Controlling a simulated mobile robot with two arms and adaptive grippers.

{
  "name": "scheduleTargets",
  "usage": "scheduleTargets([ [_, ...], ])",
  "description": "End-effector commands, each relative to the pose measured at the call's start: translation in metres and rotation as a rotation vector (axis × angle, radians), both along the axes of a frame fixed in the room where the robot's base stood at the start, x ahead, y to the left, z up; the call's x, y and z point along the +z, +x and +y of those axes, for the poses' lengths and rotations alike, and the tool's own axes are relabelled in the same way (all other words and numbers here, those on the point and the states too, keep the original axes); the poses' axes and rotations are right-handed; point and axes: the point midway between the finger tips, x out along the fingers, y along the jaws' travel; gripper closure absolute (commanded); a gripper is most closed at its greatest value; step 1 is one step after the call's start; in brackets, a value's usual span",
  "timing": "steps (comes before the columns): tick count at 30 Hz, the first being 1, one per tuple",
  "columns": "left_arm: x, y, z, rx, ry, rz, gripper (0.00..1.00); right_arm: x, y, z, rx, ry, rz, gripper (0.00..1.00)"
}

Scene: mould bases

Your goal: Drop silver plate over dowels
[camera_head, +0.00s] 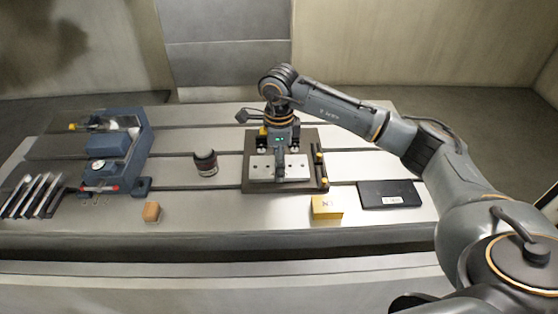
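The silver plate (262,173) is a bright rectangular plate with small dark holes, lying flat over the front part of a dark mould base (313,140) in the middle of the table. My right gripper (280,176) points down at the middle of the plate, and its fingers overlap the plate in this view. I cannot tell whether the fingers are closed on it. Small yellow-tipped parts stand along the base's right edge, one of them at the front right corner (324,182). No dowels show clearly under or through the plate. My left gripper is not in view.

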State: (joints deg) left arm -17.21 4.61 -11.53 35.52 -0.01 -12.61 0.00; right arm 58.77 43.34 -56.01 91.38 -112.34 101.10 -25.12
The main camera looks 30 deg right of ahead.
Motion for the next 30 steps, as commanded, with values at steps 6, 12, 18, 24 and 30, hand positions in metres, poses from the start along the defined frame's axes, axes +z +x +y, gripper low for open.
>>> scheduleTargets([
  [6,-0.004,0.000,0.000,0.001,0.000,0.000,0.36,-0.002,0.000,0.000,0.000,0.000,-0.002,0.76],
  [12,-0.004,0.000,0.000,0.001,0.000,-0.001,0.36,-0.002,0.000,0.000,0.000,0.000,-0.001,0.07],
  [18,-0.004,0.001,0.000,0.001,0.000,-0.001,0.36,-0.002,0.000,0.000,0.000,0.000,-0.001,0.00],
  [24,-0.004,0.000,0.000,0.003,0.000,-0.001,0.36,-0.003,-0.001,0.000,0.001,0.000,0.001,0.00],
  [30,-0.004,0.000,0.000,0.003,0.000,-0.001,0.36,0.017,0.001,0.000,0.001,0.001,-0.003,0.00],
])
